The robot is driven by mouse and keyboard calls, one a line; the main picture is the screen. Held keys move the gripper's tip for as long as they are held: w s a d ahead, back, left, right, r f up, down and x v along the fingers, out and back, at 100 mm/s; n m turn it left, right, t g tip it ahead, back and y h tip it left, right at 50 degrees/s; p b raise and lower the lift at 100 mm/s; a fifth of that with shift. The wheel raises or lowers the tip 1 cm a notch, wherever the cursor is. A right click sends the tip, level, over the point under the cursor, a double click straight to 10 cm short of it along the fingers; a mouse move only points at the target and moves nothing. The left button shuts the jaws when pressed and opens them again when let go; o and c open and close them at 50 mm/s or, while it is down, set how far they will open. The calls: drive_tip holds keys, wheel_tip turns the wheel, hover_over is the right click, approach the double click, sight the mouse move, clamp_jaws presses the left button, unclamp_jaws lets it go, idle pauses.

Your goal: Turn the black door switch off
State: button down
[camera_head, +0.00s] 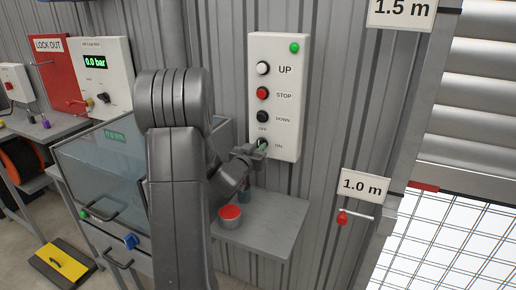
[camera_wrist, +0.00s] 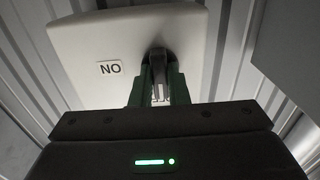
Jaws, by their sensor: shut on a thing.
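The black door switch (camera_head: 262,142) is the lowest control on the white door panel (camera_head: 289,145), with OFF printed above it and ON to its right. My gripper (camera_head: 255,149) is at the switch, shut on its knob. In the wrist view, the green fingers of my gripper (camera_wrist: 158,88) stand on either side of the dark knob of the switch (camera_wrist: 157,58). The ON label lies left of it there, upside down. My gripper partly hides the knob, so I cannot tell surely which mark it points at.
White UP (camera_head: 263,68), red STOP (camera_head: 262,93) and black DOWN (camera_head: 262,116) buttons sit above the switch, under a green lamp (camera_head: 294,47). A shelf (camera_head: 272,220) with a red-topped pot (camera_head: 230,216) is below. The shutter door (camera_head: 485,110) is at right.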

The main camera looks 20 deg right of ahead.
drive_tip(key=shift+f, duration=0.1)
drive_tip(key=c, duration=1.4)
unclamp_jaws()
drive_tip(key=b+v, duration=0.2)
drive_tip(key=v, duration=1.2)
drive_tip(key=shift+d, duration=0.1)
drive_tip(key=p+x, duration=0.2)
drive_tip(key=x, duration=1.1)
drive_tip(key=shift+w+d, duration=0.3)
